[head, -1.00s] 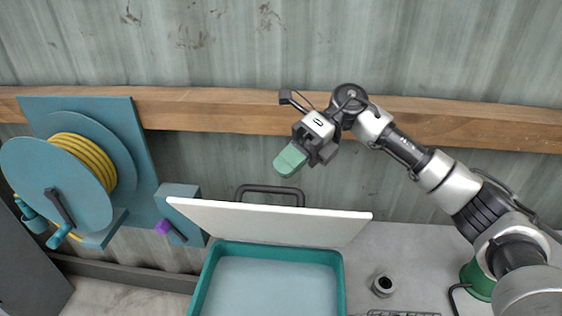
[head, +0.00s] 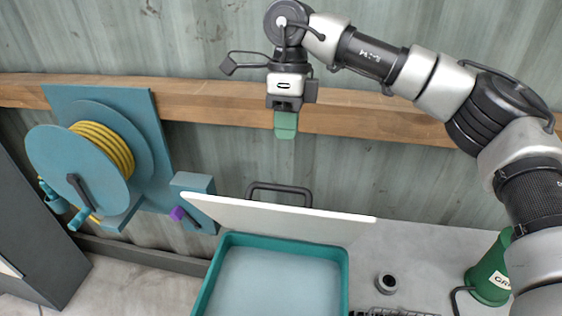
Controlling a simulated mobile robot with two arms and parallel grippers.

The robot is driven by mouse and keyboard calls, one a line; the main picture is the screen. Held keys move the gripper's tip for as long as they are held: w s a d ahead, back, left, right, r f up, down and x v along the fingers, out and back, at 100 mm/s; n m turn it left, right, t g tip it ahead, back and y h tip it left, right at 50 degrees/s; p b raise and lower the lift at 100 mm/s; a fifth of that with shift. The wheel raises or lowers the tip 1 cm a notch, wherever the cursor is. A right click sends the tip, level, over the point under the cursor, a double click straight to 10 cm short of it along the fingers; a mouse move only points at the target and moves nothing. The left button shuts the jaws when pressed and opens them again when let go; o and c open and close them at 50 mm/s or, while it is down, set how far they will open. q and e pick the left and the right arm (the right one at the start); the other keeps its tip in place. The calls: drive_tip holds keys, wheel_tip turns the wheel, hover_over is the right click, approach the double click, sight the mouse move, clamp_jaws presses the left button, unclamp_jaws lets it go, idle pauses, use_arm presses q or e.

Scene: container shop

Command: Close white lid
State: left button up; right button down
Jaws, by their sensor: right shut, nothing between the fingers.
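The white lid (head: 275,217) stands raised at the back edge of a teal box (head: 341,280), tilted up with its thin edge toward me. The box is open and its pale inside shows empty. A dark handle (head: 280,188) shows behind the lid. My right gripper (head: 285,133), with green fingertips, is shut and empty. It points down above and behind the lid, in front of the wooden beam, apart from the lid. My left gripper is not in view.
A teal hose reel (head: 65,178) with a yellow hose hangs on the wall at left. A small dark cylinder (head: 386,283) and a green canister (head: 489,270) stand on the grey bench (head: 420,250) at right. A wooden beam (head: 390,120) runs along the wall.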

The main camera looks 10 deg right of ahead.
sight(283, 213)
drive_tip(key=s+a+f+p, duration=0.2)
drive_tip(key=s+f+p, duration=0.1)
drive_tip(key=s+f, duration=0.1)
drive_tip(key=shift+s+f, duration=0.35)
drive_tip(key=shift+f, duration=0.3)
